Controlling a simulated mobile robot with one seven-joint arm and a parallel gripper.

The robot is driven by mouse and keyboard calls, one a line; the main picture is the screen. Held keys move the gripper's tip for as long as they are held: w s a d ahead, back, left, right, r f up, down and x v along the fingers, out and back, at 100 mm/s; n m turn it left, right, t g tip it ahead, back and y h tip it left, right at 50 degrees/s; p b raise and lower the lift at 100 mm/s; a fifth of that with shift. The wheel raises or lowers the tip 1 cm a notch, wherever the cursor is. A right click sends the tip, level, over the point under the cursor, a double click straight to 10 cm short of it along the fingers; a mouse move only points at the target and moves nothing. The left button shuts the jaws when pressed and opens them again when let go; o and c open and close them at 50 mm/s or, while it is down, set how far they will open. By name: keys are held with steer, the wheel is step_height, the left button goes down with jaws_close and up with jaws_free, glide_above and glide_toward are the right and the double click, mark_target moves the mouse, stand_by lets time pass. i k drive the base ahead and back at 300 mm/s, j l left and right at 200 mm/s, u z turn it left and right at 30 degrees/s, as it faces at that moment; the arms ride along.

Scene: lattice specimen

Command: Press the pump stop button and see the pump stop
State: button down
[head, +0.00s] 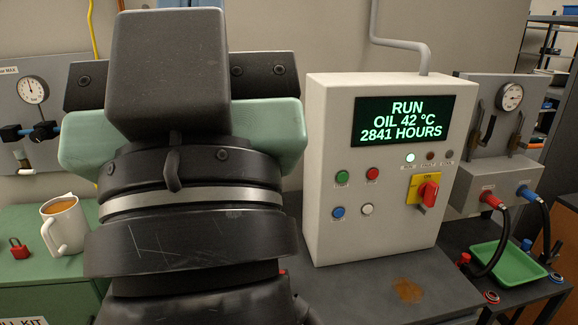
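The pump control box (322,130) is a pale cabinet standing on the grey bench. Its display (405,120) reads RUN, OIL 42 °C, 2841 HOURS. Below are a green button (342,176), a red button (373,174), a blue button (338,212) and a white button (367,209); their small labels are too small to read. One indicator lamp (410,158) is lit; the two beside it look dark. My gripper (168,75) is seen from behind, left of the box and apart from the buttons in the picture. Its fingers are hidden.
A red rotary switch (428,192) on a yellow plate marked ON sits right of the buttons. A mug (64,228) and red padlock (19,248) stand on the green cabinet at left.

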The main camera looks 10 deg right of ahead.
mark_target(373, 175)
steer(key=i+l, duration=0.85)
steer(key=z, duration=0.05)
